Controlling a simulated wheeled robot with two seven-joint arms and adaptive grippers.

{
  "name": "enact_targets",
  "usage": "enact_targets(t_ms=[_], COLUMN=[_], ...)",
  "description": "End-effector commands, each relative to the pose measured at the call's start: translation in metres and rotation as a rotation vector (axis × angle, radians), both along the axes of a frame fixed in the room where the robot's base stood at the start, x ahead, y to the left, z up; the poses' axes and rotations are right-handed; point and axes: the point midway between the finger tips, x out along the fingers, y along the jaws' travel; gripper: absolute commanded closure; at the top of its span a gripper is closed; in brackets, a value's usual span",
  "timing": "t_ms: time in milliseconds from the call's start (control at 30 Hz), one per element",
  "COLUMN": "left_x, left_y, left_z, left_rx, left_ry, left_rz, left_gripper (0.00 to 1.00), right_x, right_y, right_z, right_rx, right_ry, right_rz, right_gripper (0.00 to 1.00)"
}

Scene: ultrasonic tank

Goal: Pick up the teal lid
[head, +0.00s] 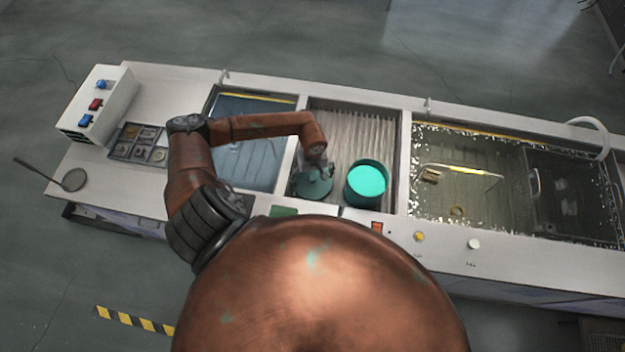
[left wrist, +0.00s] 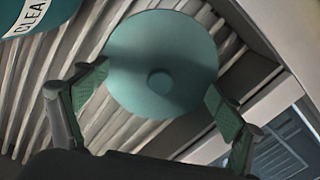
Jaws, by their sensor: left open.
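The teal lid (head: 313,187) lies on the ribbed rack in the middle bay, left of the teal pot. In the left wrist view the lid (left wrist: 150,50) is a round disc with a small round knob at its centre. My left gripper (head: 318,168) is over the lid, pointing down. In the left wrist view its two fingers (left wrist: 157,88) are apart, one on each side of the knob, and nothing is held between them. I cannot tell the exact gap to the knob. My right gripper is not in view.
A teal pot (head: 366,182) stands close to the right of the lid; its label shows in the left wrist view. Water-filled basins lie left (head: 246,165) and right (head: 460,205) of the rack. A control box (head: 98,102), parts tray (head: 138,143) and strainer (head: 73,180) are at the left.

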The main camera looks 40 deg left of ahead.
Motion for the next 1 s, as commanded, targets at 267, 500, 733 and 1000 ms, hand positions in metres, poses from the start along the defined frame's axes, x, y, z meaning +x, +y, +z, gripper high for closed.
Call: enact_targets(t_ms=[267,500,733,1000], left_x=[-0.0001,0.0000,0.0000,-0.0004], left_y=[0.0002,0.0003,0.0003,0.0003], left_z=[-0.0057,-0.0055,-0.0053,-0.0058], left_rx=[0.001,0.001,0.001,0.001], left_ry=[0.000,0.000,0.000,0.001], left_rz=[0.000,0.000,0.000,0.000], left_gripper=[0.13,0.28,0.44,0.62], right_x=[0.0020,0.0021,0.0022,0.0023], right_y=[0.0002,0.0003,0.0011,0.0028], right_z=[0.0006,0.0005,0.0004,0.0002], right_rx=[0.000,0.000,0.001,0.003], right_ry=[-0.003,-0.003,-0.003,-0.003], right_rz=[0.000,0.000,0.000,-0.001], right_gripper=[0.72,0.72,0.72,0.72])
